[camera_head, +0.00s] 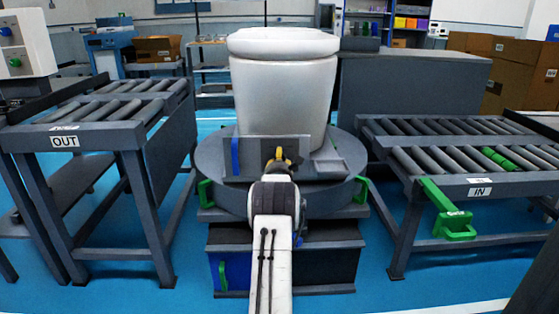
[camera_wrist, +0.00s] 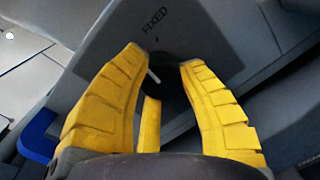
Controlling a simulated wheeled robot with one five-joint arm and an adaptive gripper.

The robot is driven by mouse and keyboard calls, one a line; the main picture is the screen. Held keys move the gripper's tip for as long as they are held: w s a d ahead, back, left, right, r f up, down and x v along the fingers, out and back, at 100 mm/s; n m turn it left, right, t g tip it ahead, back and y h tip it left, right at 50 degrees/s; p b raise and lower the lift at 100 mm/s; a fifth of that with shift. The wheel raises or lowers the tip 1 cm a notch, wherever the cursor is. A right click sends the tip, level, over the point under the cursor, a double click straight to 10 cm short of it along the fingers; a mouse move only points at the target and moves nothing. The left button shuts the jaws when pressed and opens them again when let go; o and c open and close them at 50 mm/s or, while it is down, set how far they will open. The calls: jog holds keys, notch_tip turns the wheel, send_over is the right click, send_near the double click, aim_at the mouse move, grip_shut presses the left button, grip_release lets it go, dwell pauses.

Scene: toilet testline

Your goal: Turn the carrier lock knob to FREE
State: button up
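The carrier lock knob (camera_wrist: 172,92) is a dark round shape with a white pointer line, on a grey plate in the wrist view. The word FIXED is printed on the plate just above it, and the white line points up toward that side. My gripper (camera_wrist: 167,60) has yellow fingers spread on either side of the knob. The fingers look open; whether they touch the knob I cannot tell. In the head view my gripper (camera_head: 280,156) is in front of the grey plate (camera_head: 240,170) on the carrier, and my arm hides the knob there. No FREE label is visible.
A white toilet (camera_head: 283,85) stands on the round grey carrier (camera_head: 212,165), which has green handles. The OUT roller table (camera_head: 110,128) is at left and the IN roller table (camera_head: 440,180) at right. A blue piece (camera_wrist: 38,136) lies left of my fingers.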

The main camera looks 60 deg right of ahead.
jog(key=o, duration=0.5)
jog(key=shift+f, duration=0.2)
jog(key=shift+a, duration=0.1)
jog(key=shift+v, duration=5.9)
jog(key=shift+o, duration=0.2)
jog(key=shift+r, duration=0.1)
